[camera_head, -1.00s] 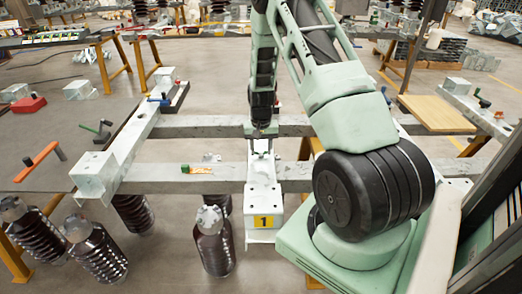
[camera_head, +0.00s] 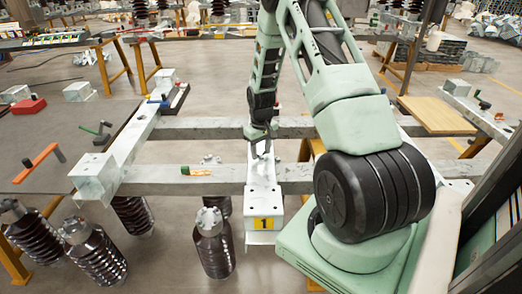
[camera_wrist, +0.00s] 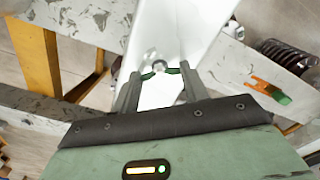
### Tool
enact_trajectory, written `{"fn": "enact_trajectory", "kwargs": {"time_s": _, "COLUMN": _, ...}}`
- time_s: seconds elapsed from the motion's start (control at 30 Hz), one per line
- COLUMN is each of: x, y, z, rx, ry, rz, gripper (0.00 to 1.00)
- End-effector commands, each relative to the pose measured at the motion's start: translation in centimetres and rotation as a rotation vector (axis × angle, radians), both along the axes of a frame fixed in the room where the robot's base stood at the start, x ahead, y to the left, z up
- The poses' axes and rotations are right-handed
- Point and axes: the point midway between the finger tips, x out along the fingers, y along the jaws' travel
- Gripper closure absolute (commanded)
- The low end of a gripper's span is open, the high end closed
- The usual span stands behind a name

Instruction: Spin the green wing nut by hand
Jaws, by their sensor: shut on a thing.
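The green wing nut (camera_wrist: 174,70) sits on the white bracket (camera_wrist: 155,100), around a bright round stud end at its middle. My gripper (camera_wrist: 159,75) has one finger on each side of it, and the fingertips meet the two green wings. My gripper is shut on the wing nut. In the head view my gripper (camera_head: 261,152) reaches down to the top of the white bracket (camera_head: 263,203), which bears a yellow label with a 1. The wing nut is too small to make out there.
Two grey beams (camera_head: 215,173) run across by the bracket. An orange and green piece (camera_head: 198,171) lies on the near beam. Dark ribbed insulators (camera_head: 213,245) stand below. A red-orange handled tool (camera_head: 37,161) lies on the left table.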

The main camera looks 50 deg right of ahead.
Motion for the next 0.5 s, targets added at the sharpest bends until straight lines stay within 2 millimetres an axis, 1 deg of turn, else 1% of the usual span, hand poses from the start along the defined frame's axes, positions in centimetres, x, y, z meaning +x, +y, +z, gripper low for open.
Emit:
{"fn": "enact_trajectory", "kwargs": {"time_s": 0.37, "x": -0.01, "y": -0.03, "z": -0.02, "rx": 0.0, "ry": 0.0, "rz": 0.005, "gripper": 0.79}}
{"fn": "enact_trajectory", "kwargs": {"time_s": 0.4, "x": -0.01, "y": -0.03, "z": -0.02, "rx": 0.0, "ry": 0.0, "rz": 0.005, "gripper": 0.53}}
{"fn": "enact_trajectory", "kwargs": {"time_s": 0.47, "x": 0.0, "y": -0.02, "z": -0.03, "rx": 0.0, "ry": 0.0, "rz": 0.005, "gripper": 0.36}}
{"fn": "enact_trajectory", "kwargs": {"time_s": 0.5, "x": 0.0, "y": -0.02, "z": -0.03, "rx": 0.0, "ry": 0.0, "rz": 0.004, "gripper": 0.34}}
